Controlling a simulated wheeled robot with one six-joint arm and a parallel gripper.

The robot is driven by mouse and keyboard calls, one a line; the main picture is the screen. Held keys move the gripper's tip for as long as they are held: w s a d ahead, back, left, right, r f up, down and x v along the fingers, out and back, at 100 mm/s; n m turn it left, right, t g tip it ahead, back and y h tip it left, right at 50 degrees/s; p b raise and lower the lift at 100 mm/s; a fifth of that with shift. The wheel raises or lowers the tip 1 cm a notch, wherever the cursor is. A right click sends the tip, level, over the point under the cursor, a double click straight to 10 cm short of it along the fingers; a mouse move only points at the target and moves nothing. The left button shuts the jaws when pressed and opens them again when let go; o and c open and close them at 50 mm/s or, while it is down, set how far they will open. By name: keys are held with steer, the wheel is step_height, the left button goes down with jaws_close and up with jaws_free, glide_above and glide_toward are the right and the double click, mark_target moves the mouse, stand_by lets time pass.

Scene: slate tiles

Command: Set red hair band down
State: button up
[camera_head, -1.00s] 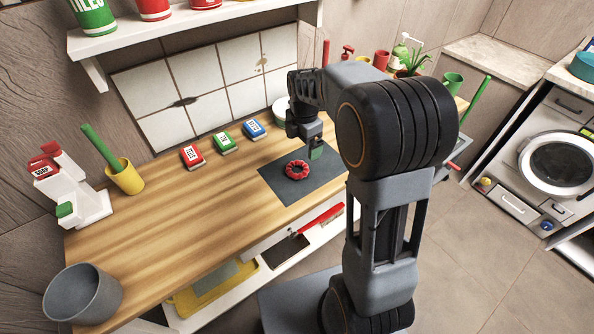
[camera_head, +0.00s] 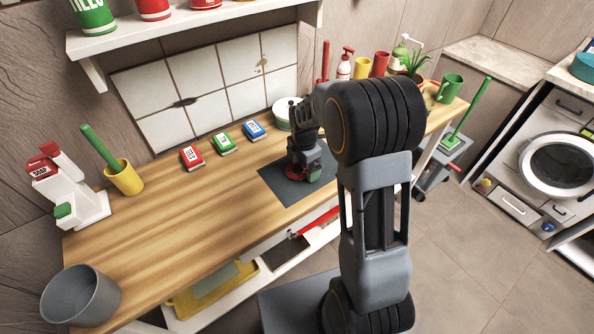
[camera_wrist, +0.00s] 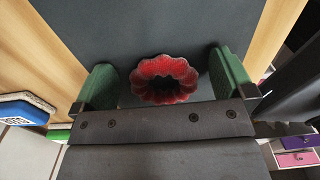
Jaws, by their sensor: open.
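The red hair band (camera_wrist: 162,80) is a ruffled ring. In the wrist view it lies over the dark grey mat (camera_wrist: 150,30), between the two green fingertips of my gripper (camera_wrist: 164,82). The fingers stand apart, with a gap on each side of the band. In the head view my gripper (camera_head: 306,170) is low over the mat (camera_head: 285,188), and part of the red band (camera_head: 294,174) shows beside it. The rest of the band is hidden there by the gripper.
A white round container (camera_head: 284,114) is close behind my arm. A yellow cup (camera_head: 124,178) and grey bucket (camera_head: 82,296) are at the left. The counter's middle left is clear.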

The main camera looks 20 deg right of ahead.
steer(key=shift+c, duration=0.2)
steer(key=c, duration=0.9)
steer(key=shift+r, duration=0.15)
